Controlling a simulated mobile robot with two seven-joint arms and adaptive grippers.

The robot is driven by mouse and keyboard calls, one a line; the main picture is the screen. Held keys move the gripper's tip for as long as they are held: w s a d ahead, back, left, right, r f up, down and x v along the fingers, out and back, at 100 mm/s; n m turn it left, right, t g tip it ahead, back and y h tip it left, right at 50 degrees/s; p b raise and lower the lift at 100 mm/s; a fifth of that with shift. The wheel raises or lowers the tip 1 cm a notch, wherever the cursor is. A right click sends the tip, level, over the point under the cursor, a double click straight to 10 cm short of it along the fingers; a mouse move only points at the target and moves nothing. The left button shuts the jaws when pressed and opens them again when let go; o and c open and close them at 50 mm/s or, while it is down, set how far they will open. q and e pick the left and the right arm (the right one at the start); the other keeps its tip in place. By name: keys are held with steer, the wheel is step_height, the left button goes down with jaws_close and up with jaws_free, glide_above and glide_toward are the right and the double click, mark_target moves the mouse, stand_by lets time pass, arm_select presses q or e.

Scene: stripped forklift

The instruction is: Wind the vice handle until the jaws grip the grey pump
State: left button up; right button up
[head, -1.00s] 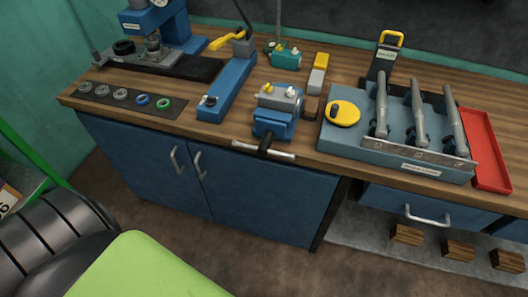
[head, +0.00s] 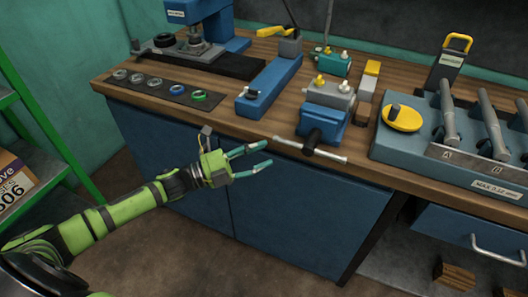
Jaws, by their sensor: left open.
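The blue vice (head: 322,122) stands at the front edge of the wooden bench. Its handle (head: 326,155) is a pale metal bar, lying roughly crosswise in front of the bench edge and tilted slightly down to the right. The grey pump (head: 330,95), with yellow and pale fittings on top, sits at the top of the vice; I cannot tell whether the jaws touch it. My left gripper (head: 266,154) is open and empty, its teal fingers pointing right, just short of the handle's left end. My right gripper is out of view.
A teal pump (head: 330,61) stands behind the vice. A long blue tool (head: 270,88) lies to its left, and a rack with a yellow disc (head: 402,118) to its right. Blue cupboard doors (head: 270,215) are below the bench. A green shelf (head: 50,135) is at far left.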

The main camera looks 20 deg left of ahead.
mark_target(286, 144)
arm_select(q)
steer(key=p+x, duration=0.1)
steer(key=x, duration=0.2)
steer(key=p+x, duration=0.1)
steer(key=x, duration=0.3)
steer(key=shift+d+r, duration=0.2)
steer(key=shift+r, duration=0.05)
jaws_close()
